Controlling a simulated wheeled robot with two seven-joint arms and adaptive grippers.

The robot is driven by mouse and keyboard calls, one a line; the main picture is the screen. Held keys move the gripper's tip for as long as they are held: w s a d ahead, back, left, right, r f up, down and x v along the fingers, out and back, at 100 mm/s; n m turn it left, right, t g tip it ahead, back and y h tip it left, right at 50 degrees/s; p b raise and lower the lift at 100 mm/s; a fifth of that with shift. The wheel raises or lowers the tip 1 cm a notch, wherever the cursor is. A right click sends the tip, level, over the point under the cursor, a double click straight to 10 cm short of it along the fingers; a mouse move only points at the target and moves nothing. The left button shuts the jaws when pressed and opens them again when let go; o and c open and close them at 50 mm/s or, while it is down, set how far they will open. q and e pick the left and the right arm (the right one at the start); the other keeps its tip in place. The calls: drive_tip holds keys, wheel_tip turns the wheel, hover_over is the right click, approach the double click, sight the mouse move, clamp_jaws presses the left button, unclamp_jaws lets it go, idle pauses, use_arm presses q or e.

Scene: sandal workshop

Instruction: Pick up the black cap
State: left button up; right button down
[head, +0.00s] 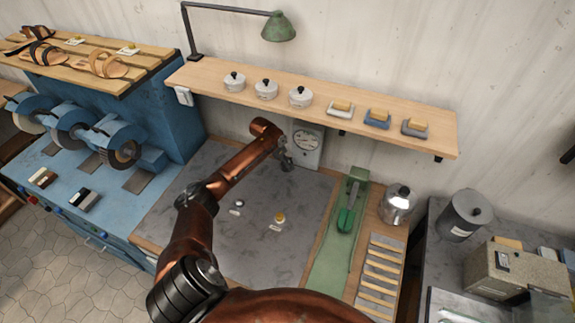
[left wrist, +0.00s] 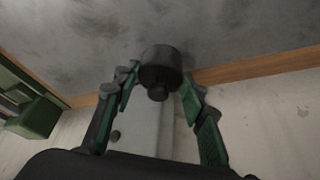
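The black cap (left wrist: 160,62) is a short dark cylinder with a small knob facing the left wrist camera. It sits between the fingertips of my left gripper (left wrist: 159,78), which press against both its sides. In the head view my left gripper (head: 287,160) is low over the back of the grey worktop, in front of a dial scale, and the cap cannot be made out there. My right gripper is not in view.
A yellow-topped cap (head: 280,217) and a silvery cap (head: 238,203) with labels lie on the grey worktop (head: 255,250). The dial scale (head: 306,152) stands at the wall. A wooden shelf (head: 310,94) with jars and blocks hangs above. A green strip (head: 328,262) lies right.

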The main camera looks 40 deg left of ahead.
use_arm(q)
drive_tip(key=c, duration=0.5)
drive_tip(key=shift+r, duration=0.15)
